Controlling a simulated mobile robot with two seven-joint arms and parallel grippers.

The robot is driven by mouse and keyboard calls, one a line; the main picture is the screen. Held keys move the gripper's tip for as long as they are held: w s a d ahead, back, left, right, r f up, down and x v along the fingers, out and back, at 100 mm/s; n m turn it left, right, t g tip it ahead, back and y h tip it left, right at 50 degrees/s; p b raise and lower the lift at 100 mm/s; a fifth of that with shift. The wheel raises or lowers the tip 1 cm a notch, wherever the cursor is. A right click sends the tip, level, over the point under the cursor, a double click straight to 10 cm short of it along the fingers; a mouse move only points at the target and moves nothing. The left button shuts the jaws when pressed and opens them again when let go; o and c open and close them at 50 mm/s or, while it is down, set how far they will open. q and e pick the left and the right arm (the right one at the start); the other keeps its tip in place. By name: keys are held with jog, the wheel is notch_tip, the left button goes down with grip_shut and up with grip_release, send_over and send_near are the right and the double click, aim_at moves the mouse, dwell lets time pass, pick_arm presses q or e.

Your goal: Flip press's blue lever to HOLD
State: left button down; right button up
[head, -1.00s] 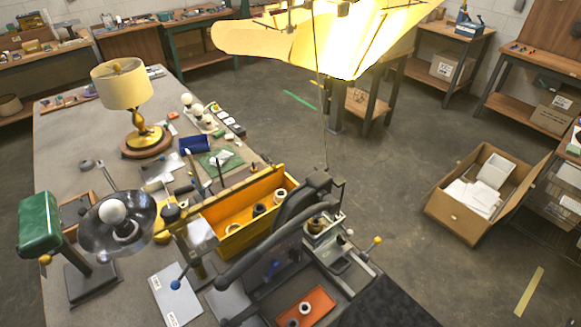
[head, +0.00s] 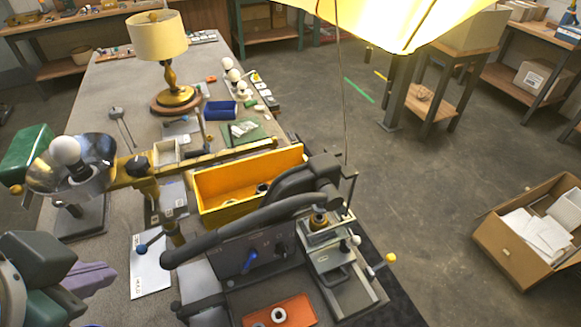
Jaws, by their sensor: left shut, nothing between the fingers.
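The dark press (head: 250,215) stands on the bench at the lower middle, its long rounded arm reaching left. A lever with a blue ball knob (head: 142,248) sticks out left from a post near that arm's end. The knob shows over a white card (head: 152,275), whose near end seems to read HOLD; the knob is nearer the card's far end. Another small blue lever (head: 250,261) sits on the dark panel under the arm. My left gripper (head: 108,272), with purple fingers, is shut and empty at the lower left, left of the card and apart from the knob. My right gripper is out of view.
A yellow bin (head: 225,190) stands behind the press. A lamp with a metal bowl shade (head: 75,180) stands close behind my left gripper. An orange tray (head: 290,312) lies in front. A lever with a yellow knob (head: 390,257) is at the right. A lit shade (head: 400,20) hangs above.

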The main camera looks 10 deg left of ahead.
pick_arm(q)
jog(key=w+a+f+m+t+y+b, duration=0.1)
jog(key=w+f+m+t+y+b, duration=0.2)
jog(key=f+b, duration=0.85)
jog(key=m+t+h+b, duration=0.55)
jog(key=m+b, duration=0.85)
jog(key=b, duration=1.1)
send_near(249, 261)
jog(key=d+t+y, duration=0.2)
jog(key=d, duration=0.3)
jog(key=shift+s+a+g, duration=0.1)
jog(key=shift+s+g, duration=0.15)
jog(key=shift+s, duration=0.05)
jog(key=x, duration=1)
